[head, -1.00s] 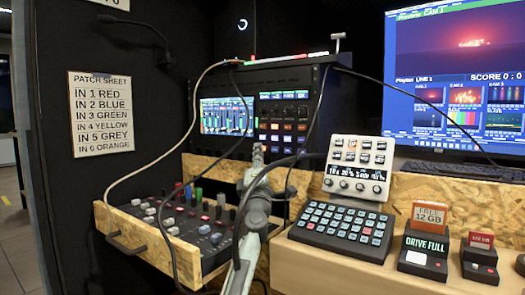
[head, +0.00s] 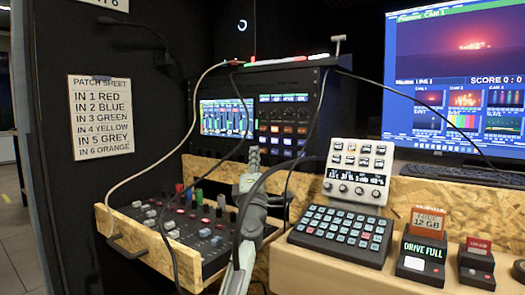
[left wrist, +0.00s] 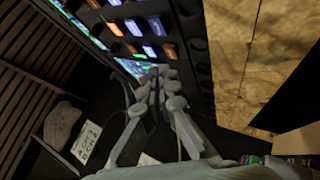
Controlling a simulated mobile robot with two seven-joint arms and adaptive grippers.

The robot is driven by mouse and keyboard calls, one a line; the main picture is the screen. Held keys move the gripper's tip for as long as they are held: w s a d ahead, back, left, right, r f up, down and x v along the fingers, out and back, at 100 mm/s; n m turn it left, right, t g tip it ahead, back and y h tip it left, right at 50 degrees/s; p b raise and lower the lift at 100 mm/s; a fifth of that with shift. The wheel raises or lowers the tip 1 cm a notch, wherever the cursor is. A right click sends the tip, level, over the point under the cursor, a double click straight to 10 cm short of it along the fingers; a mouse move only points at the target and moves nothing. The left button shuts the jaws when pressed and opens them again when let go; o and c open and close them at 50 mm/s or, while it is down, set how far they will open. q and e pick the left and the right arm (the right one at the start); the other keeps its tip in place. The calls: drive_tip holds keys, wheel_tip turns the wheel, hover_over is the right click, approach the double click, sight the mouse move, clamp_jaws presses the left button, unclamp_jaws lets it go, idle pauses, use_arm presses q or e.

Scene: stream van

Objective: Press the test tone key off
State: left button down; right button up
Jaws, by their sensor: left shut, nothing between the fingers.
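The rack panel (head: 262,117) stands at the back, with several lit orange and blue-white keys (head: 274,130) below small screens. These keys also show close up in the left wrist view (left wrist: 152,50). Their labels are too small to read, so I cannot tell which is the test tone key. My left gripper (head: 253,156) is shut and empty, pointing up in front of the panel's lower part. In the left wrist view its fingertips (left wrist: 155,82) are together just below the lit keys; I cannot tell whether they touch the panel. My right gripper is not in view.
A drawer-like tray of knobs and faders (head: 185,228) sits below left. A button keyboard (head: 341,235) and white control box (head: 357,172) stand right, beside a drive dock (head: 421,258). Black cables (head: 312,120) hang around the arm. A monitor (head: 455,75) is behind.

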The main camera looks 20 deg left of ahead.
use_arm(q)
drive_tip(key=s+p, duration=0.1)
drive_tip(key=s+a+p, duration=0.1)
drive_tip(key=s, duration=0.1)
drive_tip(key=s+a+p, duration=0.1)
drive_tip(key=s, duration=0.1)
drive_tip(key=shift+s+p, duration=0.1)
drive_tip(key=shift+p, duration=0.25)
drive_tip(key=shift+r, duration=0.15)
